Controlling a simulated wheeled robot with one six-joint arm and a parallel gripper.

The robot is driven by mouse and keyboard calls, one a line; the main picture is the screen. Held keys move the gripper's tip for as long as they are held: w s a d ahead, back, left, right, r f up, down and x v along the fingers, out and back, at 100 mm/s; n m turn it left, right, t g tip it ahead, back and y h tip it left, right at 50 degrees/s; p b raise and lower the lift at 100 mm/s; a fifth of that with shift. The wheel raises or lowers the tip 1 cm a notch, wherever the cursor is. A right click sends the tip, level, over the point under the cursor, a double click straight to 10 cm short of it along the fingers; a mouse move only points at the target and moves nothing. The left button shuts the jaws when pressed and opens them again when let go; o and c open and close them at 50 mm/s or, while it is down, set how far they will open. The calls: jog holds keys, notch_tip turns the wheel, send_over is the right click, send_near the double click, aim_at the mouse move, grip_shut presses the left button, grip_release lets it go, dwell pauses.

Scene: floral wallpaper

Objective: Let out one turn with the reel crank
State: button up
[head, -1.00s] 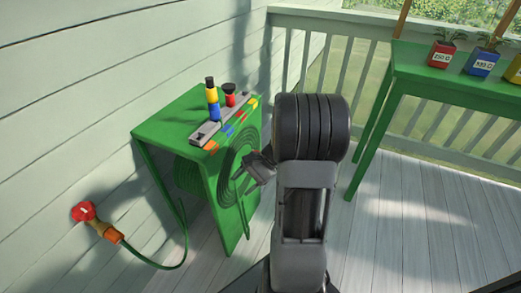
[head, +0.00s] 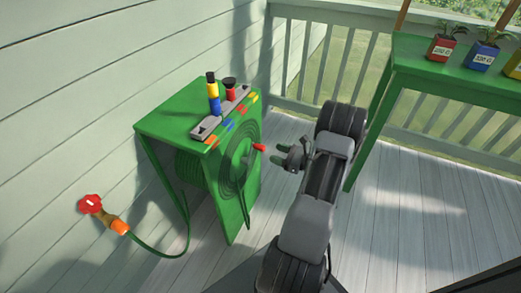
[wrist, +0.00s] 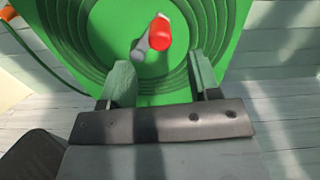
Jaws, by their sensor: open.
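The green hose reel box (head: 172,108) stands by the wall, with dark concentric rings on its right-hand side panel. The red crank handle (head: 260,147) sticks out from that panel. In the wrist view the red handle (wrist: 158,34) and a short grey part behind it (wrist: 141,48) lie ahead of my fingers, between their lines. My gripper (head: 284,156) is open and empty, just right of the handle and apart from it. Both fingers (wrist: 162,78) show in the wrist view. The coiled green hose (head: 190,168) is partly hidden inside the box.
A red-handled tap (head: 90,204) on the left wall joins the hose. A green table (head: 412,67) with potted plants stands at right, before the railing. Deck floor (head: 410,225) is clear.

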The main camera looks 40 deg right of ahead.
aim_at(265, 149)
jog(key=b+x, duration=0.1)
jog(key=x, duration=0.6)
jog(key=shift+w+a, duration=0.15)
jog(key=shift+w, duration=0.05)
grip_shut()
dwell(0.4)
